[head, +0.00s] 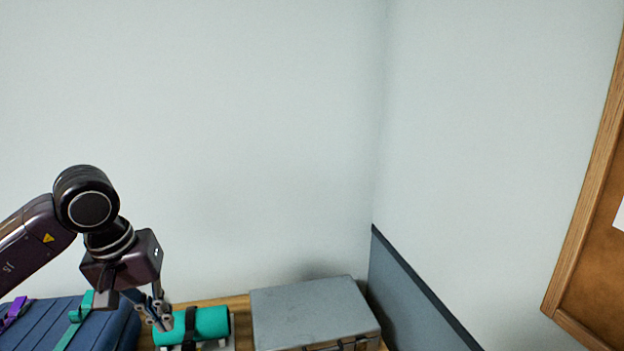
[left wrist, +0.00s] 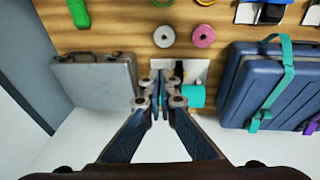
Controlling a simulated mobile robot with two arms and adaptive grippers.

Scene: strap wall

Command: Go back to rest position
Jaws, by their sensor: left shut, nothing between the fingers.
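My left gripper (head: 158,312) comes in from the left in the head view, near the bottom. Its fingers are together with nothing between them. In the left wrist view the closed fingers (left wrist: 160,90) point toward the wooden surface. A teal roll (head: 208,323) with a black band lies just right of the gripper in the head view. In the left wrist view the same teal roll (left wrist: 196,97) is partly hidden behind the fingers. I cannot tell whether the fingers touch it. My right gripper is not in view.
A blue suitcase (head: 50,325) with teal and purple straps is at left. A grey metal case (head: 312,306) stands right of the roll, beside a dark panel (head: 415,305). Tape rolls, white (left wrist: 164,36) and pink (left wrist: 203,36), show in the left wrist view. The space above is clear.

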